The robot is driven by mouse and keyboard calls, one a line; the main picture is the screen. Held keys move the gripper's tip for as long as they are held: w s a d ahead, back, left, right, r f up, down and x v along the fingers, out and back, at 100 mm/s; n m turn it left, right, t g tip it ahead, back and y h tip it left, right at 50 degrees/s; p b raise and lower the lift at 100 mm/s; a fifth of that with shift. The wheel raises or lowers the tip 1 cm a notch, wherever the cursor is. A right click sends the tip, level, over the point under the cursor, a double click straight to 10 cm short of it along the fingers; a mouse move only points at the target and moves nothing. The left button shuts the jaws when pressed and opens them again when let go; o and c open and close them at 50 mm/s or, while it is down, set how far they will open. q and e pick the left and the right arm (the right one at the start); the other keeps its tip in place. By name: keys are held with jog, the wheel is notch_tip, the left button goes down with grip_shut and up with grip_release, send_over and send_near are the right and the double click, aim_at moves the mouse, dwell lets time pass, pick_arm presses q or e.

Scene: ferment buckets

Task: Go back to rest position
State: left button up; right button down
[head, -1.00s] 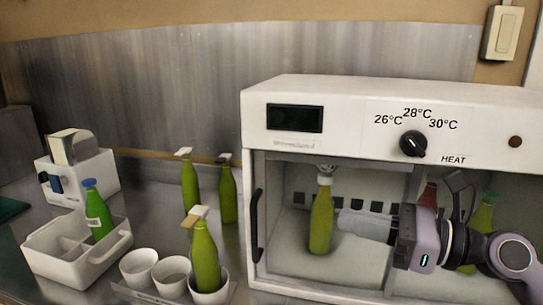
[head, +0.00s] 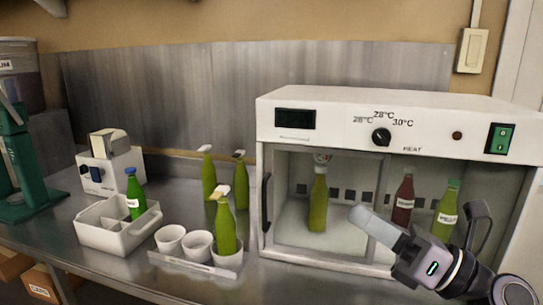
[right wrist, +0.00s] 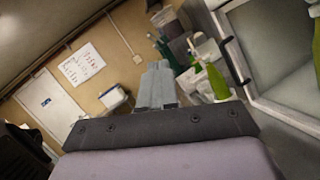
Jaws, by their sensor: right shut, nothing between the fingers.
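My right gripper (head: 362,214) is in front of the white heating cabinet (head: 370,109), at the lower right of the head view. Its fingers are together and hold nothing. It also shows in the right wrist view (right wrist: 155,75), pointing up into the room. My left gripper is not in view. Inside the cabinet, a green bottle with a pale top (head: 318,205) stands at the left. A red bottle (head: 404,200) and a green bottle with a green cap (head: 447,212) stand at the right, apart from the gripper.
Three white cups (head: 169,239) stand in a rack on the steel counter, one holding a green bottle (head: 226,228). Two more green bottles (head: 209,178) stand behind. A divided white tray (head: 118,245) holds a blue-capped green bottle (head: 135,193). A green machine (head: 17,150) stands far left.

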jog(key=s+d+f+m+t+h, duration=0.15)
jog(key=d+f+m+h, duration=0.65)
jog(key=m, duration=0.8)
jog(key=d+f+m+t+h, duration=0.2)
jog(key=d+f+m+h, duration=0.2)
jog(key=f+m+h, duration=0.9)
jog(key=s+a+f+m+g+y, duration=0.1)
jog(key=s+f+m+g+y, duration=0.1)
jog(key=s+f+m+g, duration=0.7)
jog(key=s+a+f+m+g+y, duration=0.2)
jog(key=s+f+g, duration=0.15)
jog(key=s, duration=0.85)
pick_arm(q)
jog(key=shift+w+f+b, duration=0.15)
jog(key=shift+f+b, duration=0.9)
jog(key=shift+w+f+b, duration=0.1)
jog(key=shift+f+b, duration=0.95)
pick_arm(e)
jog(key=w+a+f+t, duration=0.1)
jog(key=w+f+t, duration=0.2)
jog(key=f, duration=0.3)
jog(key=w+a+f+t+y, duration=0.1)
jog(key=w+f+t, duration=0.2)
jog(key=f, duration=0.4)
jog(key=shift+w+a+f+t+y, duration=0.2)
jog(key=shift+w+f+t+y, duration=0.1)
jog(key=shift+t, duration=0.3)
